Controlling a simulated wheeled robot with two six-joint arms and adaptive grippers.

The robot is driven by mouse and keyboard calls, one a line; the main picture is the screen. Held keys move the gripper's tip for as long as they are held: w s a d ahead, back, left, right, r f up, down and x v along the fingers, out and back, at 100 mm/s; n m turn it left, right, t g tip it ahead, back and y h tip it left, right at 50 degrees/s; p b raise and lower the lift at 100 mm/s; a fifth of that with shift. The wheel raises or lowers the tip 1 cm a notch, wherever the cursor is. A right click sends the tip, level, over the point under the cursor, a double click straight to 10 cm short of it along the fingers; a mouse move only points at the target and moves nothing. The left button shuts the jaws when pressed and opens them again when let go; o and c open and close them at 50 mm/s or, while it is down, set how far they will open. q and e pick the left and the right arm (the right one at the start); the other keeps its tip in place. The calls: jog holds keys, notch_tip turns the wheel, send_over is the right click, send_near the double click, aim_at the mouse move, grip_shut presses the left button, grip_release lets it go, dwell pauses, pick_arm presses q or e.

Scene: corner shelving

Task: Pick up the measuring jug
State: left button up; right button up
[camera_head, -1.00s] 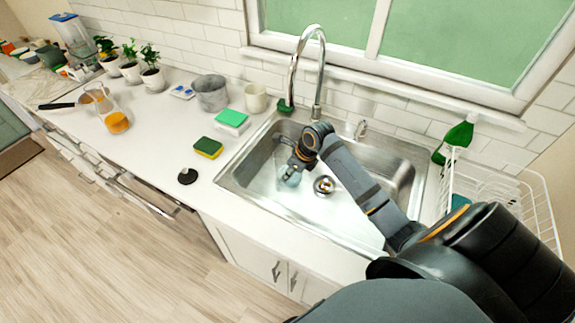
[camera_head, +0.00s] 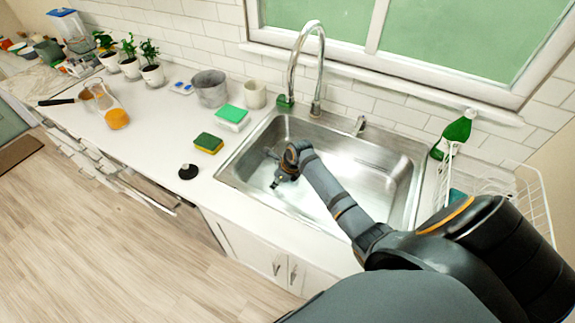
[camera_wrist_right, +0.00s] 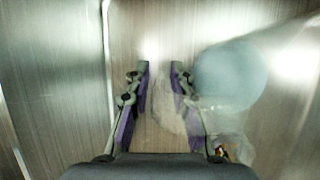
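My right gripper (camera_head: 276,183) is low over the left part of the sink basin. In the right wrist view its two fingers (camera_wrist_right: 160,75) are apart, with a narrow gap between them. A clear, see-through vessel (camera_wrist_right: 229,78) with a pale blue round face lies beside the right finger; it looks like the measuring jug, though its outline is faint. A faint translucent part seems to reach between the fingers, but I cannot tell whether they touch it. In the head view the vessel is not clearly visible around the gripper. My left gripper is not in view.
The steel sink (camera_head: 385,165) has walls around the gripper and a tall faucet (camera_head: 318,65) behind. On the counter left are a sponge (camera_head: 208,143), a grey pot (camera_head: 210,88), a cup (camera_head: 255,95) and a glass carafe with orange contents (camera_head: 117,118). A dish rack (camera_head: 535,205) stands right.

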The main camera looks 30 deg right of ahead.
grip_shut()
jog(key=shift+s, duration=0.1)
dwell(0.5)
jog(key=shift+r, duration=0.8)
jog(key=shift+r+b, duration=0.3)
jog(key=shift+r, duration=3.9)
